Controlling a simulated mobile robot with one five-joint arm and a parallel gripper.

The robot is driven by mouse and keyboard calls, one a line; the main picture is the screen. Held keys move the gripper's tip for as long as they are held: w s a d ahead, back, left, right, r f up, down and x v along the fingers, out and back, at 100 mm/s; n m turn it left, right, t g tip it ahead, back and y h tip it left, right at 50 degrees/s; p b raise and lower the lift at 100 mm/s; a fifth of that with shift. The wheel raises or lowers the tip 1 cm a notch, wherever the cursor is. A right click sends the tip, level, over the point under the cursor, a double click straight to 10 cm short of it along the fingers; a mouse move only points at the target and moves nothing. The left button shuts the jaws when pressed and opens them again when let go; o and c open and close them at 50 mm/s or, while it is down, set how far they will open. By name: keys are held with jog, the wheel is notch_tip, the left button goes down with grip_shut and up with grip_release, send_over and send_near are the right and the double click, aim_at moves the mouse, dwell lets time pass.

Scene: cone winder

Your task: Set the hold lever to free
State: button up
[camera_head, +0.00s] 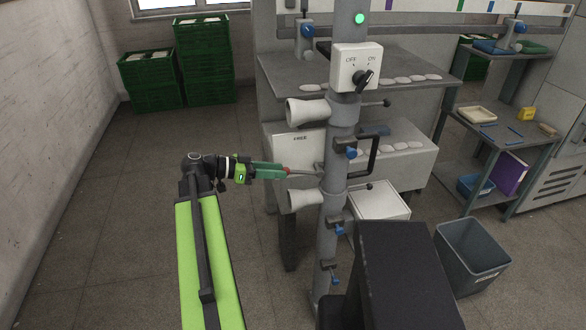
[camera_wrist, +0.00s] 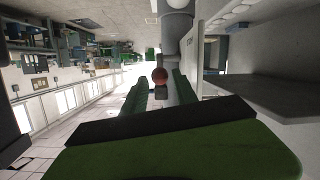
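The hold lever is a thin grey rod (camera_head: 306,173) with a red ball knob (camera_head: 288,170). It sticks out to the left from the grey post (camera_head: 336,160), beside a white plate marked FREE (camera_head: 300,138). My gripper (camera_head: 284,171) reaches in from the left, level with the knob. In the wrist view, the red knob (camera_wrist: 160,75) sits between the far ends of my green fingers (camera_wrist: 160,84), which stand apart with a gap on each side. My gripper looks open and around the knob, not clamped on it. The lever's pivot is hard to make out.
A white cone (camera_head: 306,112) above and another (camera_head: 304,199) below flank the lever on the post. An OFF/ON switch box (camera_head: 357,67) is higher up. Green crates (camera_head: 203,60) stand at the back left; a grey bin (camera_head: 470,258) is at right. The left floor is clear.

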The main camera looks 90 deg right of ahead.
jog(key=p+v, duration=0.2)
jog(key=v, duration=0.8)
